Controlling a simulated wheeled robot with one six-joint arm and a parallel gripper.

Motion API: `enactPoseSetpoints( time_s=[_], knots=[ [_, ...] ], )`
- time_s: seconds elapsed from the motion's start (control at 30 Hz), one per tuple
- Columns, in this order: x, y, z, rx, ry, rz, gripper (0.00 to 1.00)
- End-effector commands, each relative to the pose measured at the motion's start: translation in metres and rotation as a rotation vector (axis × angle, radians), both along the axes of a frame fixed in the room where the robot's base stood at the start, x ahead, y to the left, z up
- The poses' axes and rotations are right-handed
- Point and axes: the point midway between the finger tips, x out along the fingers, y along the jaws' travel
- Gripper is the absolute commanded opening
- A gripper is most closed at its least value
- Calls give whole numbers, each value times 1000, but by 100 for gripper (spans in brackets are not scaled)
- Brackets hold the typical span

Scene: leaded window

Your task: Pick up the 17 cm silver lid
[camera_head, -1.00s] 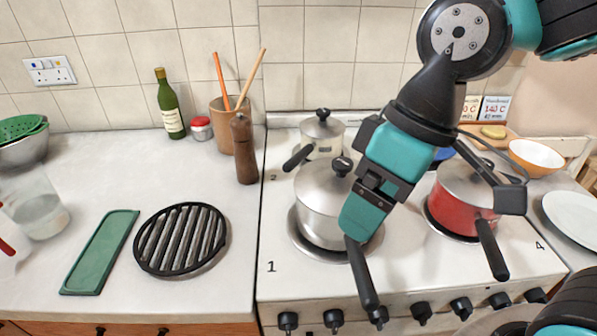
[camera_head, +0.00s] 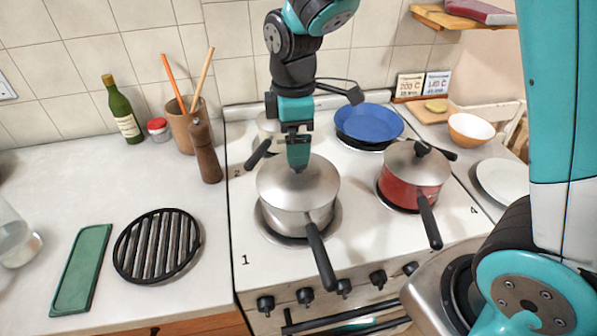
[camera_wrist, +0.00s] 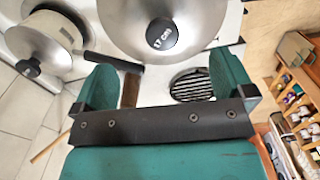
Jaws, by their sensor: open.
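The silver lid (camera_head: 270,190) sits on the steel saucepan (camera_head: 302,222) on the front-left hob ring. In the wrist view the lid (camera_wrist: 190,22) is at the top, with its black knob (camera_wrist: 162,33) marked 17 cm. My gripper (camera_head: 298,165) points down over the middle of the lid and hides the knob in the head view. In the wrist view my gripper (camera_wrist: 165,80) has its two green fingers spread wide, with nothing between them. The knob lies just beyond the fingertips in that view. Whether the fingers touch the lid is unclear.
A lidded pan (camera_head: 268,126) stands behind, partly hidden by my arm. A red lidded saucepan (camera_head: 411,188) is to the right and a blue pan (camera_head: 369,124) at the back right. The pan's black handle (camera_head: 320,257) points frontward. A pepper mill (camera_head: 205,152) stands on the left worktop.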

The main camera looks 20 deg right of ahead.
Motion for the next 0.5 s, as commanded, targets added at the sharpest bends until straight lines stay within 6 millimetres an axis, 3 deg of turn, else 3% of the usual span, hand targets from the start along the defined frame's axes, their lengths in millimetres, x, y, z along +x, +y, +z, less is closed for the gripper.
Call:
enactPoseSetpoints(
  time_s=[0.27, 0.5],
  knots=[
    [-2, -1, -22, 0, 3, -1, 100],
    [-6, -3, -58, 0, 3, -1, 100]
  ],
)
